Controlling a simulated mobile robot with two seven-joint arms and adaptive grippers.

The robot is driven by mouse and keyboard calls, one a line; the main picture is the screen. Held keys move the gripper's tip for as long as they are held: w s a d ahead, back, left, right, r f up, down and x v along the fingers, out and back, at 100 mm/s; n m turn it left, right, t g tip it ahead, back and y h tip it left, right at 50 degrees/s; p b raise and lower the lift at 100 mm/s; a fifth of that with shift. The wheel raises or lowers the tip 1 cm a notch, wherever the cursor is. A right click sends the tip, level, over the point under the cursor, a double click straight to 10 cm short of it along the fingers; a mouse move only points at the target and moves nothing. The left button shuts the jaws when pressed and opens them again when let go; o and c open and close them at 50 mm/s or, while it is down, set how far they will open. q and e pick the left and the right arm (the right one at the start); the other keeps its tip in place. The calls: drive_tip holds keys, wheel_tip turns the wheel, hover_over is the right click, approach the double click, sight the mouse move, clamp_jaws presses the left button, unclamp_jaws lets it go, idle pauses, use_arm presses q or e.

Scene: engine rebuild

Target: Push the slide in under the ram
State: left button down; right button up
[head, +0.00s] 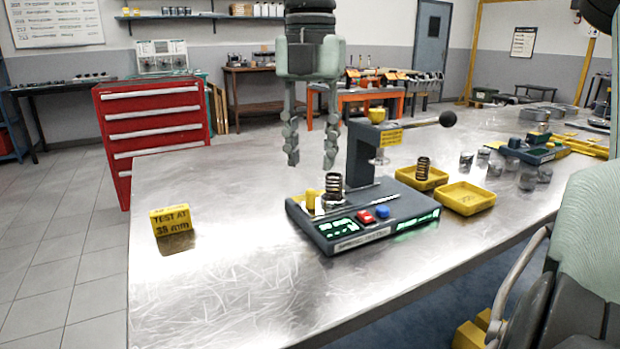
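The spring tester (365,230) stands on the metal bench, with a dark base, a lit display and red and blue buttons. Its ram (379,158) shows as a light disc under the yellow-labelled head of the column (360,165). A dark coil spring (334,184) stands upright on a light round seat, which seems to be part of the slide, left of the ram and not under it. My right gripper (311,162) points down above the spring and peg, fingers apart and empty. My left gripper is not in view.
A lever with a black ball knob (447,118) reaches right from the column. A yellow "TEST AT 38 mm" block (171,220) stands left. The bench between is clear.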

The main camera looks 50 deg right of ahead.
sight(311, 189)
drive_tip(key=shift+f, duration=2.8)
clamp_jaws()
